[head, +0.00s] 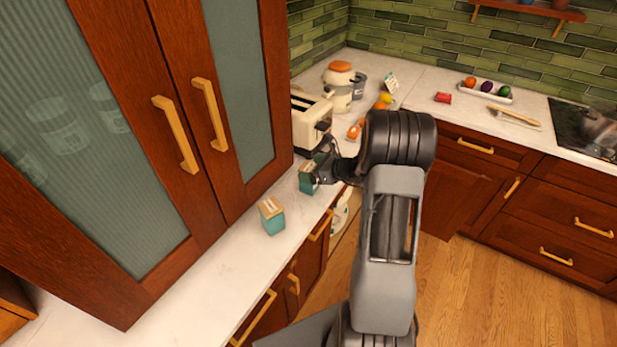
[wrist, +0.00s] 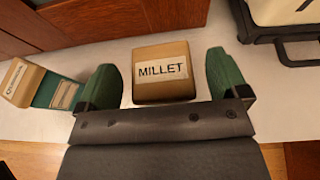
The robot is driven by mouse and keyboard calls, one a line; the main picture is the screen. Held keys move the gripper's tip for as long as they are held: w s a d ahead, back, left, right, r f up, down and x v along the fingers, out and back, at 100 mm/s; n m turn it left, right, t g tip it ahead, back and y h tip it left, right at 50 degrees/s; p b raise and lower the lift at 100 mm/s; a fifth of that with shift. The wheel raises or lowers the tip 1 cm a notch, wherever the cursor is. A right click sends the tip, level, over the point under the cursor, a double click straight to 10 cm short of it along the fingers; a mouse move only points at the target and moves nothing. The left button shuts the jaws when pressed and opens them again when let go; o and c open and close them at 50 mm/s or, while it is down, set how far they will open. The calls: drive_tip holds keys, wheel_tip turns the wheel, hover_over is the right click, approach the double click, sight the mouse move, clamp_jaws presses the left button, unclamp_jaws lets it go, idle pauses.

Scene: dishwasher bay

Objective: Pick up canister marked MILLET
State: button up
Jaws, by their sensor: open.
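The MILLET canister (wrist: 163,85) is seen from above in the wrist view, with a tan top and a white label reading MILLET. In the head view the teal canister (head: 305,183) stands upright on the counter, partly hidden by my gripper (head: 319,172). In the wrist view my gripper (wrist: 162,88) is open, with one green fingertip left of the canister and one right of it. A gap shows on each side, and nothing is held. I cannot tell how far down the fingertips reach.
A second teal canister with a tan top (head: 272,217) stands nearer on the white counter (head: 215,272); it also shows in the wrist view (wrist: 58,93). A cream toaster (head: 309,122) stands close behind the gripper. A tall wooden cabinet (head: 262,130) rises on the left.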

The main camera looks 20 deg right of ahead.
drive_tip(key=shift+w+a+f, duration=0.25)
drive_tip(key=shift+w+a, duration=0.05)
drive_tip(key=shift+w, duration=0.1)
drive_tip(key=shift+c, duration=0.2)
drive_tip(key=c, duration=1.1)
